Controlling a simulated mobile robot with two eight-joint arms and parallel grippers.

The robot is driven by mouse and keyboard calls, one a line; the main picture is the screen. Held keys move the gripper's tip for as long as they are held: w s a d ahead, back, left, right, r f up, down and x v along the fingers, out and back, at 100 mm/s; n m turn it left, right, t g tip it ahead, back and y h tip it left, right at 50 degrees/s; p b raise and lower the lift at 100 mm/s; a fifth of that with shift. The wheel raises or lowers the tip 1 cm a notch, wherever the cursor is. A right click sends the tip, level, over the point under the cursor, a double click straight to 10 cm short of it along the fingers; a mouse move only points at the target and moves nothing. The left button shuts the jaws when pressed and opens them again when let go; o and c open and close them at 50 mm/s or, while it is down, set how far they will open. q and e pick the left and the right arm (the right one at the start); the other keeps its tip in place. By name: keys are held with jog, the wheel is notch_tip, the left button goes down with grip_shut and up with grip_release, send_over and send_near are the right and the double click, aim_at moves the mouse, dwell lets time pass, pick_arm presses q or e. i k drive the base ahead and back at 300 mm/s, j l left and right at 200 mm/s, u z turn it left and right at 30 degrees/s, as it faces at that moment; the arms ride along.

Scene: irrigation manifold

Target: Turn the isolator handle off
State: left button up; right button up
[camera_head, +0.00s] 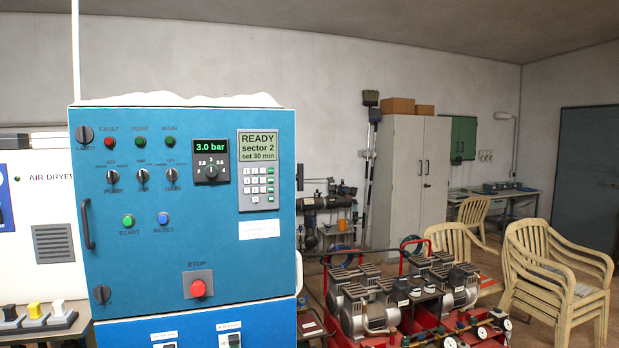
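A blue control cabinet (220,215) fills the left middle of the view, its front facing me. No part on it carries a label that I can read as isolator. Round dark rotary knobs sit at its front's top left (84,135) and bottom left (102,294); I cannot tell their positions. A small black part (300,177) sticks out at the cabinet's right edge, seen edge-on; I cannot tell whether it is the isolator handle. A black pull handle (87,224) runs upright on the left edge. Neither of my grippers is in view.
The front also carries a red stop button (198,288), a 3.0 bar display (211,147) and a keypad panel (258,170) reading READY. A white air dryer (45,205) stands left. Red-framed compressors (380,310) stand right, with stacked chairs (555,270) beyond.

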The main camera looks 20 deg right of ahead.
aim_at(300, 175)
jog(key=l+u, duration=0.1)
jog(key=l, duration=0.65)
jog(key=l+u, duration=0.15)
jog(key=l, duration=0.55)
jog(key=l+u, duration=0.1)
jog(key=l, duration=0.65)
jog(key=k+l+u, duration=0.1)
jog(key=l, duration=0.6)
